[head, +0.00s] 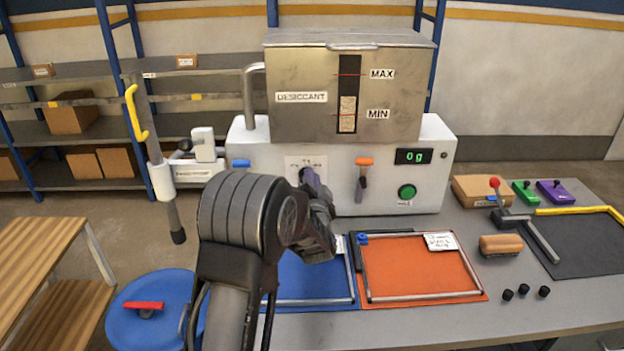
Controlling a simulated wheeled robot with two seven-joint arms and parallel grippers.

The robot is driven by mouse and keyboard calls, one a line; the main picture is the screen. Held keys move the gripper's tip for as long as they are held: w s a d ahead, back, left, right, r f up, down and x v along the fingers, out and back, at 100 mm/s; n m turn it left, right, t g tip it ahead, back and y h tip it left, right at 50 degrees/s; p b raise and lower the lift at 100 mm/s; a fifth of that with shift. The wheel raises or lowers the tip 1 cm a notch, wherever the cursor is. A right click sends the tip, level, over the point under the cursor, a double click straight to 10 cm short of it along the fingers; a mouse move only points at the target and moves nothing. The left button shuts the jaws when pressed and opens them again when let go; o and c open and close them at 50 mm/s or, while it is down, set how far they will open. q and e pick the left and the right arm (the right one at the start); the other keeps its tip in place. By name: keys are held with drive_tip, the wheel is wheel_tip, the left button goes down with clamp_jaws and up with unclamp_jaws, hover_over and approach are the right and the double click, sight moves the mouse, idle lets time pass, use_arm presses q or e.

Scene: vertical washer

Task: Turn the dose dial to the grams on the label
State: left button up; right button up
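The washer-like desiccant machine (345,90) has a steel hopper above a white front panel (265,180). The dose dial's white scale plate (293,162) is on the panel, left of an orange-topped lever (364,172). The dial knob is mostly hidden behind my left gripper (312,182), whose fingers are at the dial. I cannot tell whether they grip it. The display (413,156) reads 0 g. A white label card (440,242) lies on the orange tray (415,270); its writing is too small to read surely. My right gripper is not in view.
A green button (407,192) is under the display. A blue tray (310,288) lies partly behind my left arm. A brown box (482,190), a wooden-topped stamp (501,245) and several black knobs (523,289) are at right. A blue drum (125,305) stands at left.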

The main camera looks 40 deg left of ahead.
use_arm(q)
drive_tip(key=o, duration=0.3)
drive_tip(key=shift+o, duration=0.2)
drive_tip(key=b+v, duration=0.1)
drive_tip(key=v, duration=0.6)
drive_tip(key=shift+s+d, duration=0.25)
drive_tip(key=shift+s, duration=0.05)
